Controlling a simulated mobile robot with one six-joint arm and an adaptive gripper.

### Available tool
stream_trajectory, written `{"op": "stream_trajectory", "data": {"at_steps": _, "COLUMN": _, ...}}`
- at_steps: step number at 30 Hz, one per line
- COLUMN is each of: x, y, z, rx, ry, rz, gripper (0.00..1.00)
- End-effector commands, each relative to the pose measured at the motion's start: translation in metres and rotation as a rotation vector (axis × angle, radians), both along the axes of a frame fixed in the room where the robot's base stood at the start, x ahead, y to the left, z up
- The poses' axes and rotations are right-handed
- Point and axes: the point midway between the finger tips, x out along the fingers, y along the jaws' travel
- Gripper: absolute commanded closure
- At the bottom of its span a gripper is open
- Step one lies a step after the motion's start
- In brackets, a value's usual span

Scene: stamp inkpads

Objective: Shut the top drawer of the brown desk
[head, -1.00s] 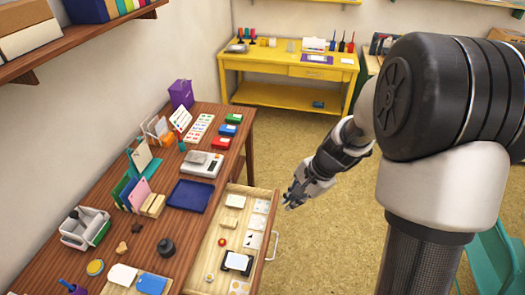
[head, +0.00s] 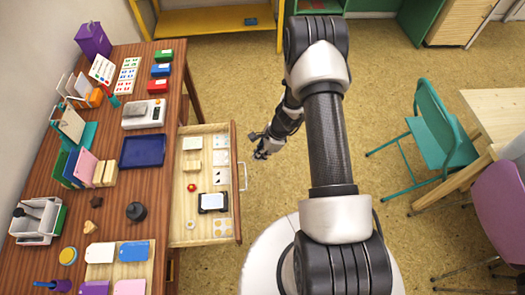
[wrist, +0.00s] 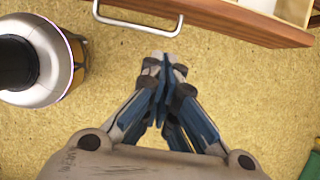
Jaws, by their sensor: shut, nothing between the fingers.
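The brown desk (head: 100,220) stands at the left in the head view. Its top drawer (head: 236,202) is pulled far out toward the right, with a metal handle (head: 243,177) on its front. In the wrist view the handle (wrist: 140,27) and the wooden drawer front (wrist: 235,18) show along the top edge. My gripper (head: 262,152) is beside the drawer's front, to the right of the handle and apart from it. In the wrist view my gripper (wrist: 162,65) is shut and empty, its fingertips just below the handle, over the floor.
The drawer holds small items, among them a black-framed pad (head: 213,203) and a red round thing (head: 192,188). A green chair (head: 436,130) and a light table (head: 500,115) stand at the right. Floor (head: 390,190) between is clear.

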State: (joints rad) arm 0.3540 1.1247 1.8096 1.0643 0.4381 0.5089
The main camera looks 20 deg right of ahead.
Motion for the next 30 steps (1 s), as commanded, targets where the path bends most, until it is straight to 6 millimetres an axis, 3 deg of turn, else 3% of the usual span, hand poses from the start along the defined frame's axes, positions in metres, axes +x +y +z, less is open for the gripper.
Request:
{"op": "stream_trajectory", "data": {"at_steps": 1, "x": 0.001, "y": 0.005, "z": -0.015, "rx": 0.001, "ry": 0.002, "rz": 0.002, "gripper": 1.00}}
{"op": "stream_trajectory", "data": {"at_steps": 5, "x": 0.004, "y": 0.014, "z": -0.039, "rx": 0.000, "ry": 0.001, "rz": 0.003, "gripper": 1.00}}
{"op": "stream_trajectory", "data": {"at_steps": 9, "x": 0.012, "y": 0.035, "z": -0.037, "rx": -0.001, "ry": -0.002, "rz": 0.006, "gripper": 1.00}}
{"op": "stream_trajectory", "data": {"at_steps": 15, "x": 0.016, "y": 0.050, "z": -0.036, "rx": 0.000, "ry": -0.001, "rz": 0.003, "gripper": 1.00}}
{"op": "stream_trajectory", "data": {"at_steps": 30, "x": 0.017, "y": 0.052, "z": -0.035, "rx": 0.000, "ry": -0.001, "rz": 0.002, "gripper": 1.00}}
